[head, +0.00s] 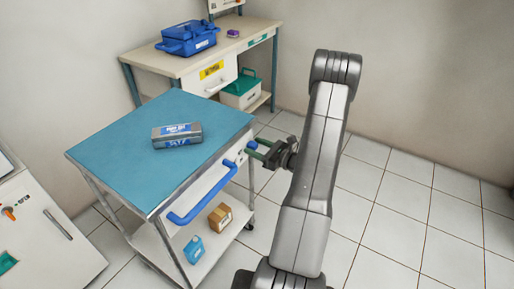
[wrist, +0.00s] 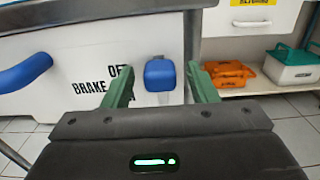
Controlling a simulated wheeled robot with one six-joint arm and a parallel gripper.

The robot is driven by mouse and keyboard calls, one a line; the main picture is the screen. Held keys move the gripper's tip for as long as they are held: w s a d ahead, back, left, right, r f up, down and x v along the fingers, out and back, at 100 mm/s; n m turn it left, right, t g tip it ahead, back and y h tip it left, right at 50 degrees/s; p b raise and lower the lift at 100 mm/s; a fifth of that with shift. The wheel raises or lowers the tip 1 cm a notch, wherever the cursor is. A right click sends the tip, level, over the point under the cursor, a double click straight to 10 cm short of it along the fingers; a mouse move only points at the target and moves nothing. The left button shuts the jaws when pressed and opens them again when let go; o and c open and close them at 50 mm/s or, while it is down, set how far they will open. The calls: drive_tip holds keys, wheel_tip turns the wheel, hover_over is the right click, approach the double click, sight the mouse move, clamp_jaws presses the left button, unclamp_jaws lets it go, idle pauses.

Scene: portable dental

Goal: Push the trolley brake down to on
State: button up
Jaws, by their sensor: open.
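The trolley (head: 120,155) has a blue top, a white front panel and a blue push handle (head: 200,205). The handle also shows at the left edge of the wrist view (wrist: 25,72). The trolley brake is a blue knob (wrist: 160,74) on a pale vertical slot in the front panel, beside black lettering with "BRAKE" (wrist: 92,88). Part of the lettering is hidden by a finger. My gripper (head: 258,149) is at the panel's right end. In the wrist view my gripper (wrist: 161,82) is open, with one green finger on each side of the knob. I cannot tell whether they touch it.
A grey box (head: 177,135) lies on the trolley top. A carton (head: 220,217) and a blue bottle (head: 194,249) stand on its lower shelf. A bench (head: 150,57) with a blue case (head: 188,38) stands behind. A white cabinet (head: 40,235) is at left. The tiled floor at right is clear.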

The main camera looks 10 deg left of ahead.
clamp_jaws()
wheel_tip(320, 180, down, 4)
drive_tip(key=b, duration=0.3)
drive_tip(key=shift+s+f, duration=0.1)
drive_tip(key=shift+f, duration=0.1)
unclamp_jaws()
drive_tip(key=shift+f, duration=0.1)
drive_tip(key=shift+d, duration=0.1)
